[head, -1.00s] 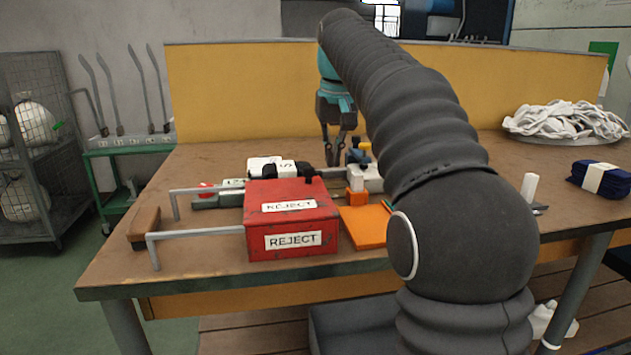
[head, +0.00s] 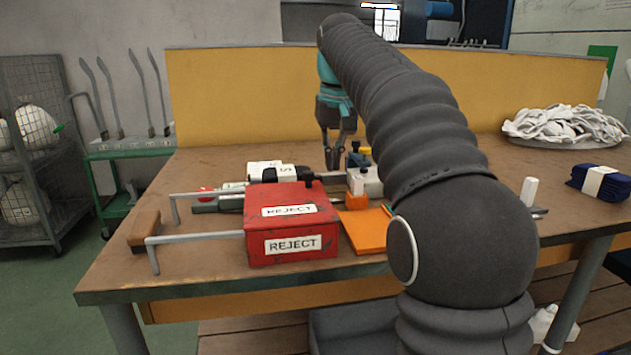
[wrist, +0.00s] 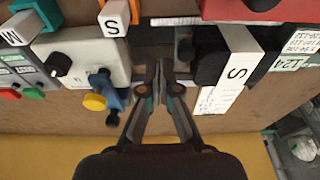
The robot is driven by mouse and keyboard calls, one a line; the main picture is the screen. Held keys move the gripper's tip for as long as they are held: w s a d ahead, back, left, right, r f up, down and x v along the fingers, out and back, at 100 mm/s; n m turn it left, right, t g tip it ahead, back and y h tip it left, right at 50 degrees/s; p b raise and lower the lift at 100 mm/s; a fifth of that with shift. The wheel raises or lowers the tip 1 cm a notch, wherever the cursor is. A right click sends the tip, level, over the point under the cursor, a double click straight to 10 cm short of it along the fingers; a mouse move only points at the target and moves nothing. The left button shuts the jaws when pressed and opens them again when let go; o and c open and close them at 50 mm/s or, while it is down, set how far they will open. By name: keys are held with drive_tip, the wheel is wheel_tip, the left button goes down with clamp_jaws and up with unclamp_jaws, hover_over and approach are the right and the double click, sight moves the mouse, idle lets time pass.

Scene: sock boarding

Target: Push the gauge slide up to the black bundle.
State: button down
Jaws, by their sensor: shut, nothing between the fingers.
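The black bundle, with a white band marked S, lies at the upper right of the wrist view (wrist: 210,62). In the head view it is partly hidden behind the red box, with its white band showing (head: 264,172). A dark metal gauge rail (wrist: 150,48) runs between the bundle and a white control box. A dark upright piece beside the bundle (wrist: 183,48) looks like the gauge slide, but its outline is unclear. My gripper (wrist: 161,66) is shut and empty, with its fingertips over the rail, left of the bundle in the wrist view. It also shows in the head view (head: 334,164).
The red REJECT box (head: 292,225) stands in front of the bundle. An orange pad (head: 362,231) lies right of the red box.

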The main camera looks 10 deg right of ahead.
sight(321, 176)
drive_tip(key=shift+f, duration=0.25)
drive_tip(key=shift+f+b, duration=0.9)
drive_tip(key=shift+f, duration=0.55)
drive_tip(key=shift+a+p, duration=0.65)
drive_tip(key=shift+a, duration=1.15)
idle(1.1)
drive_tip(key=shift+d+p, duration=0.3)
drive_tip(key=shift+d, duration=0.3)
drive_tip(key=shift+r, duration=0.2)
wheel_tip(321, 176, up, 5)
drive_tip(key=p, duration=0.5)
drive_tip(key=shift+d+f, duration=0.1)
drive_tip(key=shift+f, duration=0.05)
drive_tip(key=shift+r, duration=0.95)
